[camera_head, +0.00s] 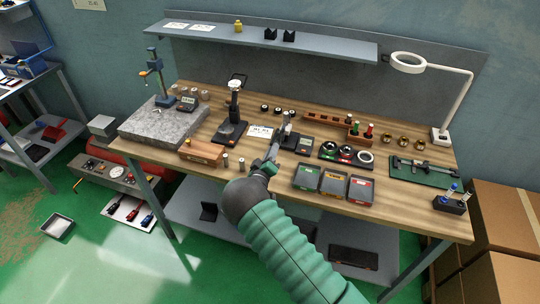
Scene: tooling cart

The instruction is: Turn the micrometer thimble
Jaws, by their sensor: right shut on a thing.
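My right arm reaches up from the bottom of the head view to the workbench. Its gripper (274,153) is near the middle of the bench, at a small dark stand (289,140) with a light upright part. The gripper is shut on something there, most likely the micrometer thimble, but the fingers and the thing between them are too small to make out. The micrometer itself is largely hidden by the gripper. My left gripper does not show.
Left of the gripper are a white card (261,131), a dial gauge stand (232,110) and a granite plate (160,122). Right of it are ring gauges (346,152), three coloured trays (333,183) and a caliper on a green mat (422,168). A ring lamp (408,62) stands at the back right.

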